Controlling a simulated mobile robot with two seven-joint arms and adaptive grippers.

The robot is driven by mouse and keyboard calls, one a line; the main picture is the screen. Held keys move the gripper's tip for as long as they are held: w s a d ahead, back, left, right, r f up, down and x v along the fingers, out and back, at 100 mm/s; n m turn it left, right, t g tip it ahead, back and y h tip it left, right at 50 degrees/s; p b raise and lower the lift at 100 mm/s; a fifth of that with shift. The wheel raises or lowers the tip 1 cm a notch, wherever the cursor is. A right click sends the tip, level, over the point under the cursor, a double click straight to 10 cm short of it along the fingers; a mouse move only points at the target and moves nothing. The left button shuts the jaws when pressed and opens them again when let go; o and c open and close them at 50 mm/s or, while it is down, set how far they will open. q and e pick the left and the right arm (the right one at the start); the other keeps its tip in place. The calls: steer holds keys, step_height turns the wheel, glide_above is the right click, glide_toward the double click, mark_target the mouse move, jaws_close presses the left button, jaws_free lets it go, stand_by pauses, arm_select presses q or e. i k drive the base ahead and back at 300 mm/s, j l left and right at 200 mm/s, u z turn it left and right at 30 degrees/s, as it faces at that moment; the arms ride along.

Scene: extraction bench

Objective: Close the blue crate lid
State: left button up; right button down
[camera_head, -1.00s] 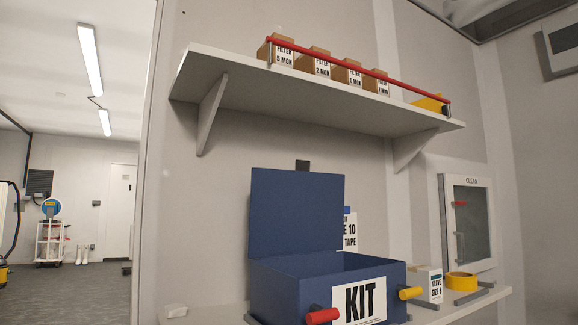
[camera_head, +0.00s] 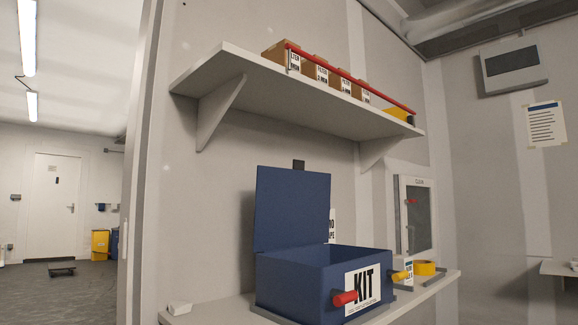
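The blue crate (camera_head: 290,291) stands on the lower bench shelf, with a white KIT label (camera_head: 363,290) on its front. Its blue lid (camera_head: 291,210) is open and stands upright at the back left of the crate. Neither of my grippers shows in the head view.
A wall shelf (camera_head: 300,106) with several brown filter boxes (camera_head: 314,70) and a red rail hangs above the crate. Yellow tape (camera_head: 424,268) and a glove box sit right of the crate. A small white object (camera_head: 180,308) lies at its left. A wall cabinet (camera_head: 416,212) is behind at right.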

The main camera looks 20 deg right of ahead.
mark_target(291, 211)
steer(key=i+j+z, duration=0.15)
steer(key=j, duration=0.2)
steer(key=i+j+z, duration=0.15)
steer(key=j, duration=0.2)
steer(key=j+z, duration=0.1)
steer(key=j, duration=0.25)
steer(key=i+j+z, duration=0.15)
steer(key=j, duration=0.2)
steer(key=i+j+z, duration=0.1)
steer(key=i+j, duration=0.15)
steer(key=i+j+z, duration=0.15)
steer(key=j, duration=0.35)
steer(key=i, duration=0.05)
